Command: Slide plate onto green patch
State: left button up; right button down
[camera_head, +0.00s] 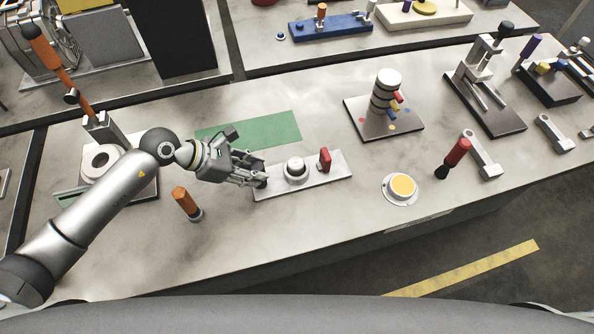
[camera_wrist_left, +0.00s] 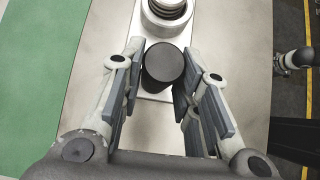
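The light grey plate (camera_head: 338,172) lies on the table with a round metal piece (camera_head: 296,168) in its middle and a red upright handle (camera_head: 325,160) near its right end. The green patch (camera_head: 270,131) lies flat behind the plate, clear of it; it also shows in the left wrist view (camera_wrist_left: 35,80). My left gripper (camera_head: 262,177) is low at the plate's left end. In the left wrist view its fingers (camera_wrist_left: 163,65) stand apart on either side of a dark round knob (camera_wrist_left: 163,63); narrow gaps seem to show.
An orange-handled tool (camera_head: 186,203) stands left of the plate. A stacked-disc stand with coloured pegs (camera_head: 386,97) is behind right. The table's front edge lies below the plate.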

pick_arm(q)
jog(key=shift+c, duration=1.1)
jog(key=shift+r, duration=0.1)
grip_shut()
jog(key=shift+w+a+b, duration=0.25)
jog(key=shift+w+b, duration=0.05)
jog(key=shift+b, duration=0.05)
jog(key=shift+w+a+f+b, duration=0.1)
jog(key=shift+w+a+b, duration=1.55)
jog(key=shift+a+b, duration=0.3)
jog(key=shift+w+a+f+b, duration=0.1)
jog(key=shift+w+a+b, duration=1.5)
jog(key=shift+a+b, duration=0.25)
jog(key=shift+w+a+r+b, duration=0.1)
jog(key=shift+w+a+b, duration=0.3)
jog(key=shift+a, duration=0.15)
